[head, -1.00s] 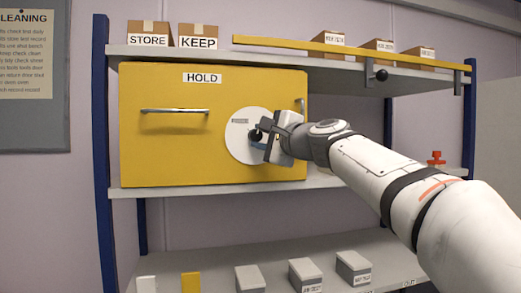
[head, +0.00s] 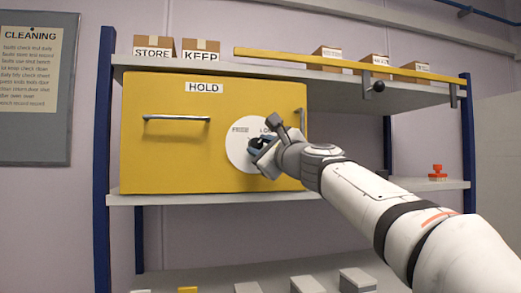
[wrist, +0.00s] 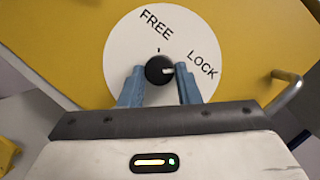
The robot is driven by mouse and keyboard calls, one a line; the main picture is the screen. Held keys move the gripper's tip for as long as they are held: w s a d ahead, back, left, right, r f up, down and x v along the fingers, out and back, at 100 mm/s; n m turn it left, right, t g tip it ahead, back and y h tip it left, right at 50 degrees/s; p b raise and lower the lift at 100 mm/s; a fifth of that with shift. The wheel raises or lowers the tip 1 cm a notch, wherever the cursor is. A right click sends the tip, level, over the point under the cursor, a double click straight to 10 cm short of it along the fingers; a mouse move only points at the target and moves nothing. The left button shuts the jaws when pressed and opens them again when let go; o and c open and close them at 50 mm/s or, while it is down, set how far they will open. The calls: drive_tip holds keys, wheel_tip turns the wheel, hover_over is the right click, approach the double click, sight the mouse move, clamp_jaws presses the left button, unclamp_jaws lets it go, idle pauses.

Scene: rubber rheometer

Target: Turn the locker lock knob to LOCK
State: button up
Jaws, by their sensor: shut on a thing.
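The yellow locker (head: 160,165), labelled HOLD, stands on the shelf. Its white round dial (head: 236,148) carries the words FREE and LOCK, clear in the wrist view (wrist: 125,50). The black lock knob (wrist: 157,68) is at the dial's centre. Its pale pointer mark faces right in the wrist view, roughly toward LOCK and away from FREE. My gripper (wrist: 160,76) is shut on the knob, one blue finger on either side. In the head view my gripper (head: 260,148) hides most of the knob and part of the dial.
A bar handle (head: 176,118) is on the locker's left front, and an upright handle (head: 302,120) is near its right edge. A yellow rail (head: 330,62) crosses the shelf above. A red object (head: 437,171) stands on the shelf to the right.

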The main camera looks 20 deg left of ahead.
drive_tip(key=shift+f, duration=0.15)
drive_tip(key=o, duration=1)
drive_tip(key=shift+c, duration=0.2)
drive_tip(key=b+v, duration=0.2)
drive_tip(key=v, duration=0.5)
drive_tip(key=shift+s+d+b, duration=0.2)
drive_tip(key=shift+d+b, duration=0.1)
